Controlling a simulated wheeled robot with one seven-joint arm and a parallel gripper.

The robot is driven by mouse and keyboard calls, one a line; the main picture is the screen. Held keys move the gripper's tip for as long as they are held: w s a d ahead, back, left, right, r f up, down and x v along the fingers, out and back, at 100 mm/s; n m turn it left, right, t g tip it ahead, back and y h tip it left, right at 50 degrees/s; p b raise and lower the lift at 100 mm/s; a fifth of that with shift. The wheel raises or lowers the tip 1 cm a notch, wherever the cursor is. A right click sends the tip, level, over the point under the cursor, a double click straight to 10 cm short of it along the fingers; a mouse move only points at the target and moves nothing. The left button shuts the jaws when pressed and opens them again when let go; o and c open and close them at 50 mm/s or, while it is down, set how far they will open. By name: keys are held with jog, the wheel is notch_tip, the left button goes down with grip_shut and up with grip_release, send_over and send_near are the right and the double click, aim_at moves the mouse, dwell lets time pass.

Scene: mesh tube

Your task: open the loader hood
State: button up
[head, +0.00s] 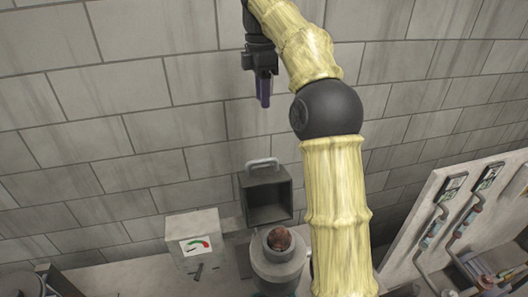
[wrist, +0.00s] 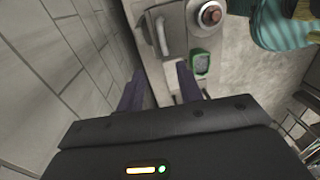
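The loader hood (head: 265,197) is a grey box with a pale bar handle on top. It stands tipped up behind a round grey loader port (head: 278,262), its dark hollow side facing the head camera. The port's mouth is uncovered and shows something reddish-brown inside. In the wrist view the hood (wrist: 161,31) and the port (wrist: 210,14) are near the top edge. My gripper (head: 264,101) hangs in the air well above the hood, near the wall, touching nothing. In the wrist view its purple fingers (wrist: 159,70) are apart with nothing between them.
A grey box with a coloured dial (head: 197,245) stands left of the port. A pale panel with pipes and gauges (head: 455,225) is at the right. The block wall (head: 140,110) runs close behind my gripper. The air between gripper and hood looks clear.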

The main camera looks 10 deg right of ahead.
jog(key=f, duration=0.5)
jog(key=s+f+p, duration=0.1)
jog(key=f, duration=1.1)
jog(key=shift+s+f+p, duration=0.1)
jog(key=shift+s+p, duration=0.2)
jog(key=shift+s, duration=0.1)
grip_shut()
